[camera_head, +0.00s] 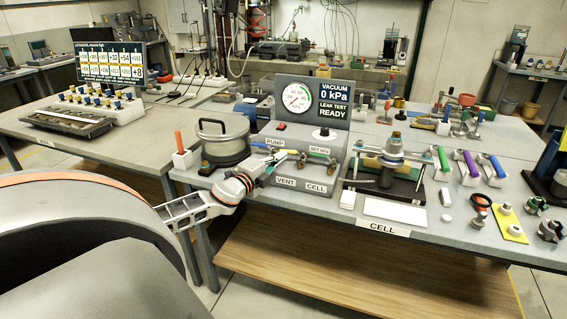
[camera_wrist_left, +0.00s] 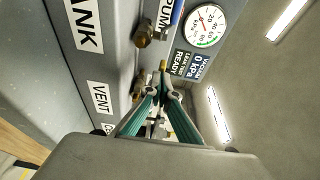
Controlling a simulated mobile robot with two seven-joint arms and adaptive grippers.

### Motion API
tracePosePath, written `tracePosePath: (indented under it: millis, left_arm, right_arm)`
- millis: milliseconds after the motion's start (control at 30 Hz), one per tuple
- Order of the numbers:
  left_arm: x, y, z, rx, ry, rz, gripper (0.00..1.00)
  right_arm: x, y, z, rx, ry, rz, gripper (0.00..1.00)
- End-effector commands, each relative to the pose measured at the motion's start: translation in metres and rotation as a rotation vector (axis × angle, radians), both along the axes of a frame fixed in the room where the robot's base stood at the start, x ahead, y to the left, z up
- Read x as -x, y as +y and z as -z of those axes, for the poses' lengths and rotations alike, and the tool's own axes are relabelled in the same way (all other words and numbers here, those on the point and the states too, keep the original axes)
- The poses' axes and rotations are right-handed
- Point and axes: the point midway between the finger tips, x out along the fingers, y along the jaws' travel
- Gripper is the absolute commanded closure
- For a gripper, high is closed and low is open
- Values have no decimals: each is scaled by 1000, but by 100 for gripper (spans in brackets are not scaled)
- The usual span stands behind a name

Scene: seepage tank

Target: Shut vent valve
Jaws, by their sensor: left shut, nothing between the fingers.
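The grey vacuum panel (camera_head: 262,166) stands on the bench with VENT and CELL labels on its front. In the left wrist view, the brass vent valve (camera_wrist_left: 138,86) sits beside the VENT label (camera_wrist_left: 100,97), partly hidden by my fingers; its handle position is unclear. My left gripper (camera_head: 269,166) is at the panel's front left, close to this valve. In the wrist view, its green-sided fingers (camera_wrist_left: 161,92) are shut and empty; I cannot tell whether they touch the valve. My right gripper is not in view.
A blue-handled pump valve (camera_wrist_left: 143,37) is close by. The gauge (camera_head: 297,97) stands above the panel, its display (camera_head: 333,92) reading 0 kPa. A metal pot (camera_head: 223,140) is left of the panel. A clamp fixture (camera_head: 392,150) is right. The lower wooden shelf (camera_head: 370,280) is bare.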

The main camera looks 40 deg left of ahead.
Motion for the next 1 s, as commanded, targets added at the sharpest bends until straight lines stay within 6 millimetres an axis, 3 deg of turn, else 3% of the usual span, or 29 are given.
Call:
tracePosePath:
  millis: [400, 1000]
  left_arm:
    - [-9, 17, 0, 0, -1, -3, 100]
    - [-12, 20, -1, -1, -1, -2, 100]
  right_arm:
    - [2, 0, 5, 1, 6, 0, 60]
    - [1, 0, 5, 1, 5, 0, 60]
